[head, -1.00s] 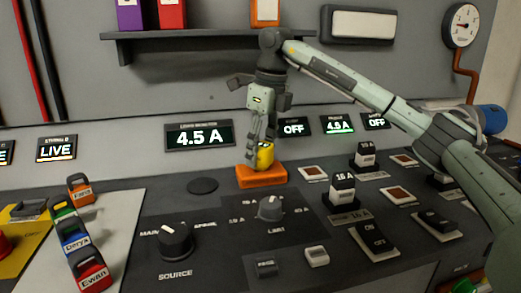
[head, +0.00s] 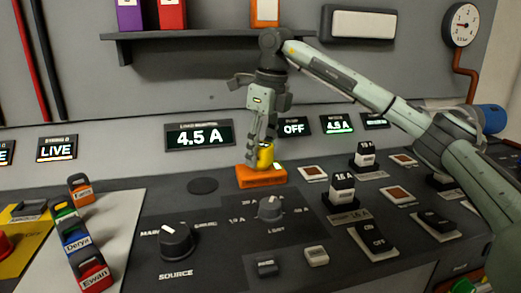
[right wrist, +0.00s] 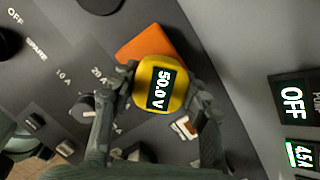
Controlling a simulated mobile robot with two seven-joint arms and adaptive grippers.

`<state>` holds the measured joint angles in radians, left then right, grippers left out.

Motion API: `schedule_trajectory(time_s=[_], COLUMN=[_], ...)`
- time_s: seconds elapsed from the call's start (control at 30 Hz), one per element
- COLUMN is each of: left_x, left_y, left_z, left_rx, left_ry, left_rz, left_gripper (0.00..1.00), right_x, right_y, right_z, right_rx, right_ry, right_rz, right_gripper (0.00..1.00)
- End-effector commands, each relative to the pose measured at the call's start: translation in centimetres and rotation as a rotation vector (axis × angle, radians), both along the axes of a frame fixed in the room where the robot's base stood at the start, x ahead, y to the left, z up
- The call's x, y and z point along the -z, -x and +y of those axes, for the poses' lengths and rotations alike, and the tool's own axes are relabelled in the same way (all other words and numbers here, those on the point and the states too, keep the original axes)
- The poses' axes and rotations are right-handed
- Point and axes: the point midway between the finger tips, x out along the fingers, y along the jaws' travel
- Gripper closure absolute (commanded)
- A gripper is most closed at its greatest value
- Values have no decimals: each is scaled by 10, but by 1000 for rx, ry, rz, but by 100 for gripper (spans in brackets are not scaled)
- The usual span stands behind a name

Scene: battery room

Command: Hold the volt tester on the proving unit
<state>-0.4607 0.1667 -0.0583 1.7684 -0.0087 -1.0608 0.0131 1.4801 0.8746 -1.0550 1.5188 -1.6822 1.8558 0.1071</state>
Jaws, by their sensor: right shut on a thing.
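The yellow volt tester (head: 265,155) stands on the orange proving unit (head: 262,176) on the console. My right gripper (head: 261,150) is shut on the tester from above. In the right wrist view the tester (right wrist: 159,86) sits between both fingers, and its dark display reads 50.0 V. The orange proving unit (right wrist: 150,45) shows behind it there, partly covered. I cannot tell whether the tester's tip touches the unit, as the contact is hidden. My left gripper is not in view.
A display (head: 199,136) on the back panel reads 4.5 A. The SOURCE knob (head: 176,242) and a smaller knob (head: 270,208) stand in front of the proving unit. Breaker blocks (head: 342,188) stand to the right. Named padlocks (head: 90,273) lie at the left.

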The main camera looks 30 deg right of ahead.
Motion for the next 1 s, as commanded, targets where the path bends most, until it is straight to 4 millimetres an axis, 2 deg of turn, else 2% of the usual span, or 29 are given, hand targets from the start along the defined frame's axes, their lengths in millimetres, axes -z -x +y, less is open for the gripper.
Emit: schedule_trajectory(time_s=[0.37,0.63,1.0], left_x=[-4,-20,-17], left_y=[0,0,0], left_z=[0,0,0], left_rx=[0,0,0], left_ry=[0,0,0], left_rz=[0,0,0], left_gripper=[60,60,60], right_x=[-3,-26,-53], right_y=[1,0,0], right_z=[0,0,0], right_rx=[-1,-1,0], right_ry=[0,0,0], right_rz=[4,2,0], right_gripper=[77,77,77])
